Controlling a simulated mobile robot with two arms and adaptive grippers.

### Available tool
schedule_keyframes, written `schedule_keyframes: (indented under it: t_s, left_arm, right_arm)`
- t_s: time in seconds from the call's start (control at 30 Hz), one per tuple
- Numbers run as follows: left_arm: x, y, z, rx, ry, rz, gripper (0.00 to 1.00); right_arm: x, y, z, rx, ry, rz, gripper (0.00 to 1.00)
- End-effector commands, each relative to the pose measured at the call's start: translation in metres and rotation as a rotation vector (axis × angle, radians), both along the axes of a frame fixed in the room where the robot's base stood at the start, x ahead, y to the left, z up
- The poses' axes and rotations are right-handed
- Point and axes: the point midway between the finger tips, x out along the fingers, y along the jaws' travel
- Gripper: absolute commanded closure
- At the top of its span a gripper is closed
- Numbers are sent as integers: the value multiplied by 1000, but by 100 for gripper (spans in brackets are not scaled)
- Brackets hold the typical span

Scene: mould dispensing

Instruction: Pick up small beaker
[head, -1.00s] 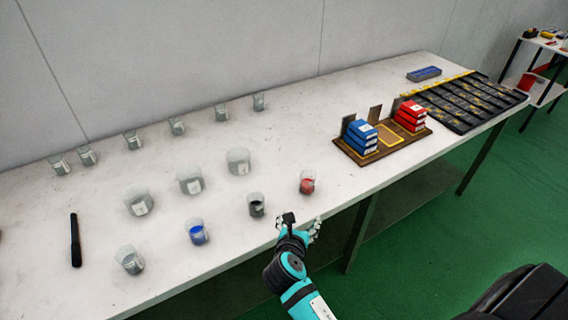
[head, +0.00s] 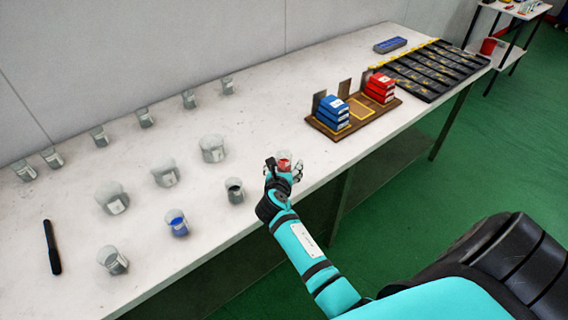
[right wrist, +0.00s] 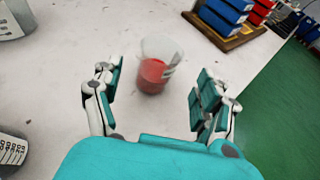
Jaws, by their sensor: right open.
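A small clear beaker with red contents (head: 284,158) stands on the white table near its front edge. My right gripper (head: 283,170) is at this beaker and partly hides it in the head view. In the right wrist view the red beaker (right wrist: 157,68) stands upright just ahead of and between the open fingers of my right gripper (right wrist: 155,95), with a gap on both sides. Other small beakers stand to the left: one with dark contents (head: 235,190), one with blue contents (head: 177,223) and a clear one (head: 112,260). My left gripper is not in view.
Larger beakers (head: 164,172) stand in the middle, and several small empty ones (head: 145,117) along the back. A wooden holder (head: 367,121) with blue and red blocks stands to the right. A black stick (head: 52,247) lies at left.

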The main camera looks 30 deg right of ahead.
Motion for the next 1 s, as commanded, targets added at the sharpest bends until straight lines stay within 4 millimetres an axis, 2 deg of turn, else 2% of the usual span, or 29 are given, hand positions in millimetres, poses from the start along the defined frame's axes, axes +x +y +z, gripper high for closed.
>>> schedule_keyframes:
  t_s: [0.3,0.6,0.67,1.0]
  left_arm:
    - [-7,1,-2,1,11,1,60]
    - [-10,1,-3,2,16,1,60]
    - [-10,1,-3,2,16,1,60]
    - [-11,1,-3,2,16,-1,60]
  right_arm:
    - [33,-23,-17,0,0,-1,25]
    - [36,-27,-19,0,0,-1,25]
    - [36,-27,-19,0,0,-1,31]
    - [36,-26,-19,0,0,-1,76]
